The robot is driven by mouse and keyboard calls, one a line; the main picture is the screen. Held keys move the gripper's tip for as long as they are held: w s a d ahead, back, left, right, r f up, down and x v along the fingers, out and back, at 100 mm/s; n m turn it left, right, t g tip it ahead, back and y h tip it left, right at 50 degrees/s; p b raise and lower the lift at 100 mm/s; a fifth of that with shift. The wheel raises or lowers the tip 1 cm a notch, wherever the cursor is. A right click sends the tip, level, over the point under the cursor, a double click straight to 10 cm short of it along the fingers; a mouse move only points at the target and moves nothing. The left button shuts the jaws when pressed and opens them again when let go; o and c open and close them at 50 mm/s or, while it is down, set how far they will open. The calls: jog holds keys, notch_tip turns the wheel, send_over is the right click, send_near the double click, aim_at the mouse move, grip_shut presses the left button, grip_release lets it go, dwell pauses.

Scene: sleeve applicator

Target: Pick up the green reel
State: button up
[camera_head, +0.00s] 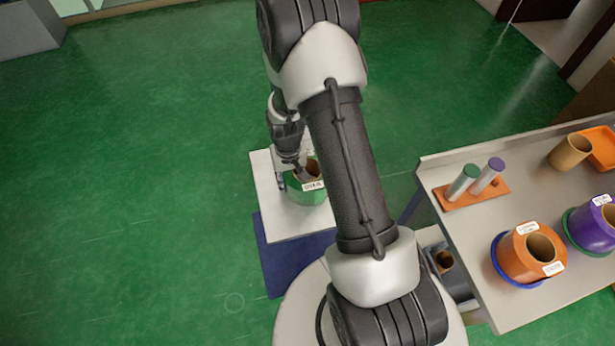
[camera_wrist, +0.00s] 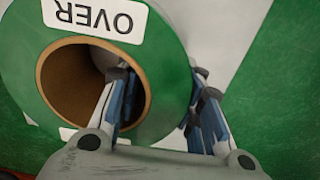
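The green reel (camera_head: 309,198) stands upright on a white-topped stand, with a brown cardboard core and a white label. In the wrist view the green reel (camera_wrist: 168,62) shows its round bore and a label reading "OVER", upside down. My gripper (camera_wrist: 162,88) straddles one side of the reel's ring: one finger reaches into the bore, the other is outside the rim. The fingers are spread, with a gap visible between the inner finger and the bore wall. In the head view my gripper (camera_head: 292,176) is at the reel's left side, partly hidden by my arm.
The white-topped stand (camera_head: 266,180) has a blue lower part. At right a grey table (camera_head: 440,178) carries an orange reel (camera_head: 512,262), a purple reel (camera_head: 590,228), a cardboard core (camera_head: 569,152) and an orange peg holder (camera_head: 463,203). Green floor is open at left.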

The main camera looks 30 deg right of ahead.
grip_shut()
jog(key=shift+w, duration=0.1)
dwell(0.6)
